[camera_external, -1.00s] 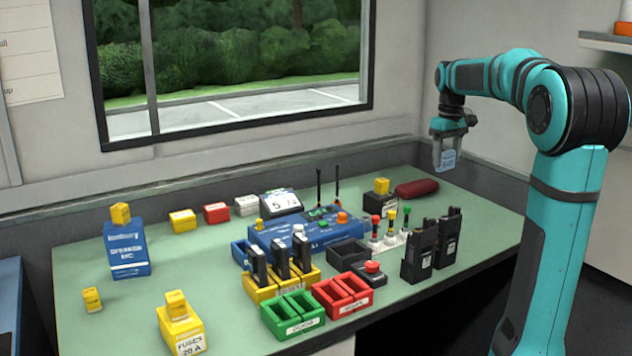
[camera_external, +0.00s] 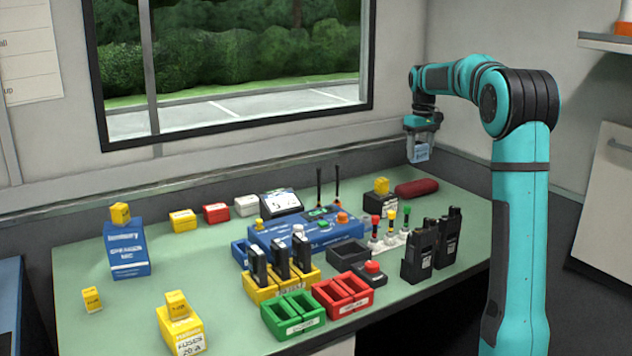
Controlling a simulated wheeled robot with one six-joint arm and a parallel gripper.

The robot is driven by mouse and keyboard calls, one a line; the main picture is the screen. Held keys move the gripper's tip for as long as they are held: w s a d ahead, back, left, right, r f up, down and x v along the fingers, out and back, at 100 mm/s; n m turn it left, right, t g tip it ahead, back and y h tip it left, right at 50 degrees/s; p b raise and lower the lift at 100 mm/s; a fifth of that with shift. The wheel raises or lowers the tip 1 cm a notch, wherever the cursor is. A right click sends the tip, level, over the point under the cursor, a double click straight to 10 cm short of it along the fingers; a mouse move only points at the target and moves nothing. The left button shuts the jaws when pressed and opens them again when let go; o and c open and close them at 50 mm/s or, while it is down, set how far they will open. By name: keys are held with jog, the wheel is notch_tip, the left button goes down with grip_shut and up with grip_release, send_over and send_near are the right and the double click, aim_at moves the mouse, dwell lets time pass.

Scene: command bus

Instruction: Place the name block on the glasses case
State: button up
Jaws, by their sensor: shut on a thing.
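My gripper (camera_external: 419,150) is shut on a small light-blue block with lettering, the name block (camera_external: 419,154). It holds the block in the air above the back right of the table. A dark red, rounded, elongated case, which looks like the glasses case (camera_external: 417,187), lies on the table below the gripper. The block is apart from the case, with a clear gap between them in the picture. Whether the block is exactly over the case in depth is hard to tell from this one view.
Lamp-like buttons (camera_external: 390,228) and black radios (camera_external: 420,250) stand in front. A blue console (camera_external: 307,236) is mid-table. The green tabletop right of the case (camera_external: 465,197) is clear.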

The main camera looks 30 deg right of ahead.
aim_at(431, 142)
jog(key=shift+f, duration=3.45)
jog(key=shift+f, duration=0.15)
jog(key=o, duration=1)
jog(key=shift+c, duration=0.2)
notch_tip(431, 142, up, 12)
jog(key=shift+r, duration=0.15)
